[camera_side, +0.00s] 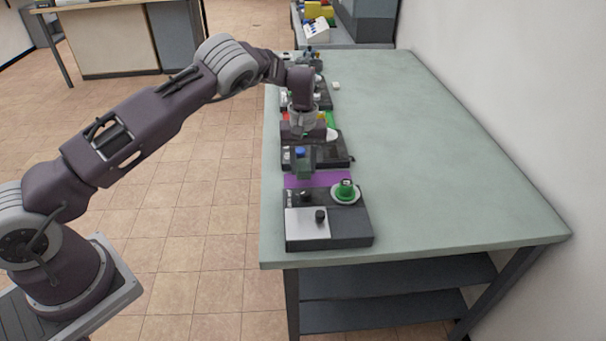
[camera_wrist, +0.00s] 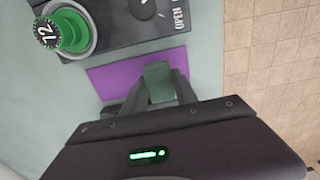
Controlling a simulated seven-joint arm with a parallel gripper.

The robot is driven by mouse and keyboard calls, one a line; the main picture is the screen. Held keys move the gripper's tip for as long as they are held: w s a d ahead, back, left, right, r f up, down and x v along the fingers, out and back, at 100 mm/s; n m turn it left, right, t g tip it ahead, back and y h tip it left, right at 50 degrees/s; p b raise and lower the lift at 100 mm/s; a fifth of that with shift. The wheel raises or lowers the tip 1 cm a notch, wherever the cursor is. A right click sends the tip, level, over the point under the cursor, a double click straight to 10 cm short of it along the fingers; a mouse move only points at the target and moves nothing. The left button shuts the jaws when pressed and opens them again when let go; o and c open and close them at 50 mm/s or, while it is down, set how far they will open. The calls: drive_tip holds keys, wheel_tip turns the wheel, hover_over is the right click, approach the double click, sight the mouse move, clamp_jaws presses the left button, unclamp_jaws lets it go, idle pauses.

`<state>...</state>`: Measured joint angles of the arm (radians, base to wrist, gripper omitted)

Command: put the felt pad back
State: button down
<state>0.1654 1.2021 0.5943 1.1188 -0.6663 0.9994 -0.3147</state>
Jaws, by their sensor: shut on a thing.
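My gripper (camera_wrist: 157,86) points down and is shut on a small grey-green block (camera_wrist: 158,71), which I take to be the felt pad. The block sits between the fingertips over a flat purple mat (camera_wrist: 112,78). In the side view, my gripper (camera_side: 303,164) is at the far edge of the purple mat (camera_side: 291,181), just behind the nearest device. I cannot tell whether the block touches the mat. The block's underside is hidden.
A dark device (camera_side: 350,226) with a green knob (camera_side: 345,190) stands right beside the mat. More devices (camera_side: 335,148) line the table's left edge. The table's right side (camera_side: 430,150) is clear.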

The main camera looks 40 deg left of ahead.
sight(303, 165)
drive_tip(key=shift+f, duration=1.5)
drive_tip(key=c, duration=1)
unclamp_jaws()
drive_tip(key=shift+f, duration=0.1)
drive_tip(key=shift+o, duration=0.2)
